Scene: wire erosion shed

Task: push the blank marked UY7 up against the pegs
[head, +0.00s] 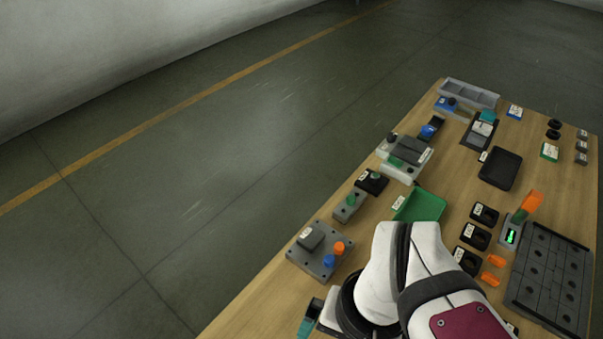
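A small grey block with a pale label (311,237) lies on a grey plate with holes (301,259); it may be the blank marked UY7, but the lettering is too small to read. An orange peg (339,247) and a blue peg (329,261) stand on the same plate, to the right of and below the block, with a gap between. My arm comes in from the bottom and bends down toward the table. A black and teal end piece (309,319), apparently my gripper, is low in the picture, below the plate and apart from the block. Its fingers cannot be made out.
A green tray (421,208) lies beyond my arm. Small fixtures (372,182) line the table's left edge. A black tray (500,168), several labelled black holders (485,214) and a dark panel with holes (549,276) are on the right. Bare wood shows left of my arm.

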